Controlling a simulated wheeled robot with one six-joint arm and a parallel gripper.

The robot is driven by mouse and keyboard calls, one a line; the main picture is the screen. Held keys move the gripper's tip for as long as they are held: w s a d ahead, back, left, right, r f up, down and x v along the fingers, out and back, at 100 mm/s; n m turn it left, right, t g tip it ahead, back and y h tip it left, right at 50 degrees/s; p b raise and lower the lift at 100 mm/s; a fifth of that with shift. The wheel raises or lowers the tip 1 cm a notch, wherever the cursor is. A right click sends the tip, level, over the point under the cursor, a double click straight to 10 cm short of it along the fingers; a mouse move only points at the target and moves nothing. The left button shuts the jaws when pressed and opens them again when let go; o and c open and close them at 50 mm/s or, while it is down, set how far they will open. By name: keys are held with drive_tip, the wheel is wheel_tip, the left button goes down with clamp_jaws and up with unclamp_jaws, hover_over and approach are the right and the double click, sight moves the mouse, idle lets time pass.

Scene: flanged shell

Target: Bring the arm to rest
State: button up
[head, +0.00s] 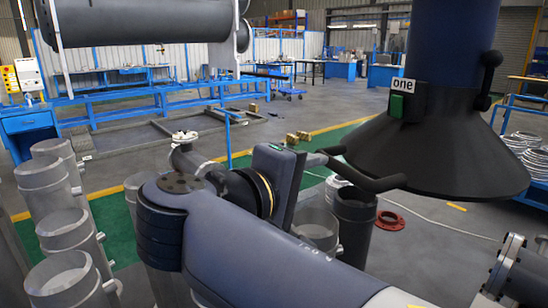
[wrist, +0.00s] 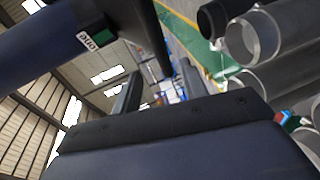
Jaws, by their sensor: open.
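My arm (head: 270,245) reaches forward from the bottom of the head view and is bent at its joints. The fingers point toward a dark flared shell (head: 440,150) hanging from a thick column. I cannot tell how much gap lies between the fingertips and its rim.
The shell carries a label "one" (head: 403,85) and a green block (head: 396,106); its column shows in the wrist view (wrist: 35,60). Several grey pipe pieces (head: 65,235) stand at left. A dark pipe (head: 354,225) stands below the gripper. A red ring (head: 390,221) lies on the floor.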

sight(338, 170)
drive_tip(key=x, duration=0.9)
drive_tip(key=shift+w+d, duration=0.2)
drive_tip(key=shift+d, duration=0.05)
drive_tip(key=shift+f, duration=0.1)
